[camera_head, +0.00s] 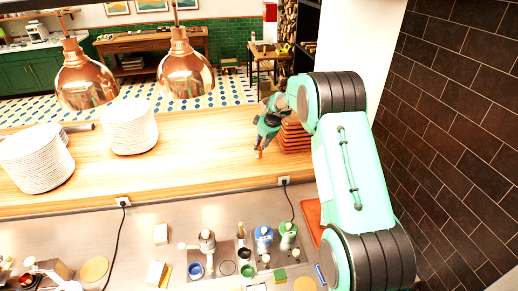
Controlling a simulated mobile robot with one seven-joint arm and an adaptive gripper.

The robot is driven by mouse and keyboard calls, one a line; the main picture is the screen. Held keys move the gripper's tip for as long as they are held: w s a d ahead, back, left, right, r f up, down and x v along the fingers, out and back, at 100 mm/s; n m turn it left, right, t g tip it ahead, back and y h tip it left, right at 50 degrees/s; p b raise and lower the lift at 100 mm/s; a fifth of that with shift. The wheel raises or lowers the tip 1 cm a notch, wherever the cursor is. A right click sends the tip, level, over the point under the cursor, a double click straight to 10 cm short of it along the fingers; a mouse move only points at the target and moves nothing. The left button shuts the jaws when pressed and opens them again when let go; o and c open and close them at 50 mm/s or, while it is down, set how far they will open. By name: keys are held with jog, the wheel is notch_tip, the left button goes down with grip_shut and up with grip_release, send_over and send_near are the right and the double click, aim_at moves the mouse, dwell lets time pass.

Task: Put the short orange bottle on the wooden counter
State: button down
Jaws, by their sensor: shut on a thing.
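The short orange bottle (258,153) is small in view, just below my gripper (262,144). My gripper is shut on it and points down over the wooden counter (205,155). The bottle appears upright, over the right part of the counter. I cannot tell whether its base touches the wood. My fingers and arm hide part of the bottle.
A stack of orange-brown trays (295,138) stands close to the right of my gripper. White plate stacks (128,128) (37,160) stand to the left. Copper lamps (187,72) (86,82) hang above. The lower metal worktop (140,215) holds several small items. Bare wood lies left of the bottle.

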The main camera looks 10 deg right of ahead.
aim_at(259, 149)
jog(key=shift+w+f, duration=0.1)
jog(key=shift+w, duration=1)
jog(key=shift+f, duration=1.7)
jog(key=shift+f, duration=0.1)
jog(key=shift+f, duration=0.1)
jog(key=c, duration=1.6)
grip_release()
jog(key=shift+r+p, duration=0.25)
jog(key=shift+p, duration=0.05)
jog(key=v, duration=1.2)
jog(key=shift+s+f+b, duration=0.1)
jog(key=shift+b, duration=0.2)
